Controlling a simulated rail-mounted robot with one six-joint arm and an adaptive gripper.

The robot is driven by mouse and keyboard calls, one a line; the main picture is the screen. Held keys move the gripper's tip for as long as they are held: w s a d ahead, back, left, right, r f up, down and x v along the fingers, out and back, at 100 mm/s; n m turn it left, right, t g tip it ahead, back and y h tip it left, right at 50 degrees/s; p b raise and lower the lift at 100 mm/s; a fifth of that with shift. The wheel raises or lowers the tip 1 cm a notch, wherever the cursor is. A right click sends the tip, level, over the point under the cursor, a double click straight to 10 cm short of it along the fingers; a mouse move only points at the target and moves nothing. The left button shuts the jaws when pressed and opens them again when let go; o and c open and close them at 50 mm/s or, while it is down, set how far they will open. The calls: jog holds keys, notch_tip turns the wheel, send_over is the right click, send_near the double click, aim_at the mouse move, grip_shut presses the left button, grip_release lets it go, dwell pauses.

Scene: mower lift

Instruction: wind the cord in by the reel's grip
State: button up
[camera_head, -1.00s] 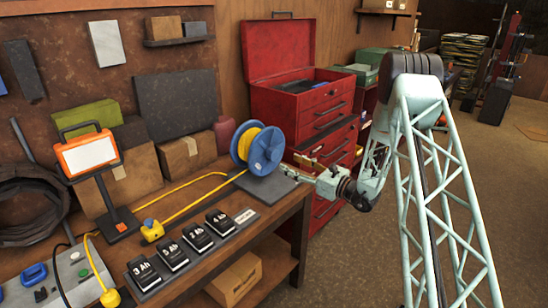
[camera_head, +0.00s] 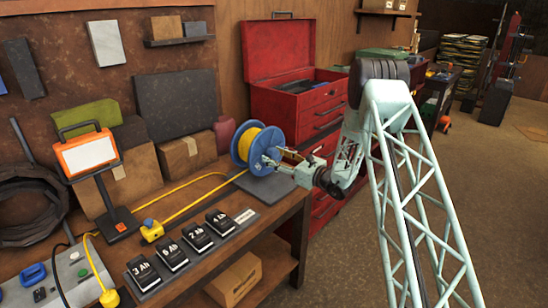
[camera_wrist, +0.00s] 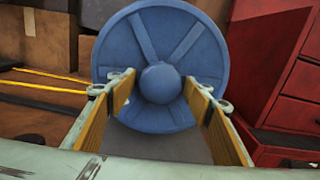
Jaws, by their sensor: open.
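The blue cord reel (camera_head: 243,143) stands on a dark base plate at the bench's right end, with yellow cord wound on it. The yellow cord (camera_head: 190,207) runs left from it along the bench to a yellow block (camera_head: 152,231). My gripper (camera_head: 272,161) is at the reel's right face, open. In the wrist view, the reel's face (camera_wrist: 150,35) fills the middle, with a round blue knob (camera_wrist: 160,83) in front of it. My open gripper's padded fingers (camera_wrist: 160,92) appear either side of the knob, with gaps. I cannot tell how deep the knob sits between them.
A red tool chest (camera_head: 312,110) stands close behind my gripper, lid open. An orange-framed work light (camera_head: 88,153) and several black battery packs (camera_head: 198,236) are on the bench, left of the reel. Open floor (camera_head: 480,220) lies to the right.

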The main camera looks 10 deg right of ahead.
jog(key=shift+c, duration=0.6)
jog(key=c, duration=1)
jog(key=shift+c, duration=0.2)
